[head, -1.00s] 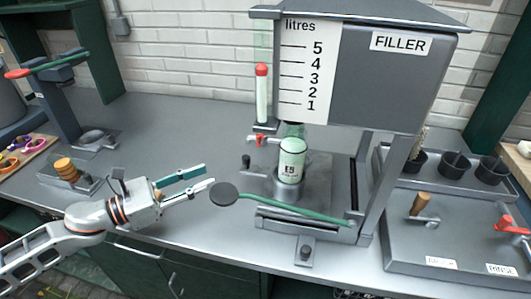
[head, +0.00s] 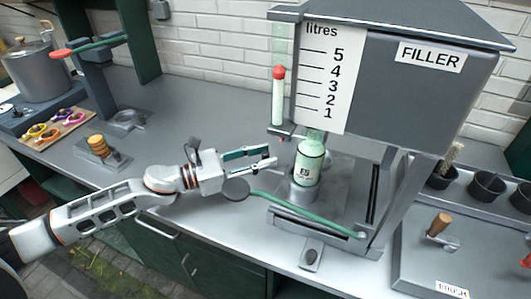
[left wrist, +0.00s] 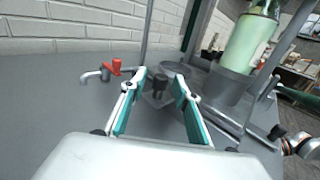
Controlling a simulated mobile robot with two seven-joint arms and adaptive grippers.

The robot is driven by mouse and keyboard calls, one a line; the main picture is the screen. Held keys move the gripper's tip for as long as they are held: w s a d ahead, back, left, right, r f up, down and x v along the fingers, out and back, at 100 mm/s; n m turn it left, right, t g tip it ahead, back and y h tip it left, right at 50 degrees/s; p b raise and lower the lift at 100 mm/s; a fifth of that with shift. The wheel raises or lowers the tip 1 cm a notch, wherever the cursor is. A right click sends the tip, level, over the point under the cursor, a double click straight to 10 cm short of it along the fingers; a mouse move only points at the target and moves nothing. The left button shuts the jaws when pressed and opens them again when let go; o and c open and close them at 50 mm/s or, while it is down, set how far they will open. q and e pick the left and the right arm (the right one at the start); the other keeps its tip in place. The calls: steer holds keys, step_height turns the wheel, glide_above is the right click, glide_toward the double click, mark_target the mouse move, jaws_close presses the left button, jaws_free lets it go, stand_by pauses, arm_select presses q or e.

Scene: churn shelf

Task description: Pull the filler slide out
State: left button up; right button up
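The grey filler (head: 420,85) stands at the back right of the bench. A pale green bottle (head: 309,165) stands upright in a round grey holder (head: 303,193) under it; the bottle and holder also show in the left wrist view (left wrist: 248,45). My left gripper (head: 273,156) is to the left of the bottle. In the left wrist view its two fingers (left wrist: 160,76) are apart and empty, with a black knob (left wrist: 159,82) on a small grey plate just ahead, between the fingertips. In the head view the gripper hides this knob.
A green lever (head: 305,213) with a dark round pad (head: 236,190) runs low in front of the holder, close below my left gripper. A red-handled tap (left wrist: 114,68) shows in the left wrist view. A grey tray (head: 480,250) stands at the right.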

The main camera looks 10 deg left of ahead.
arm_select(q)
steer(key=shift+w+d, duration=0.3)
steer(key=shift+d, duration=0.15)
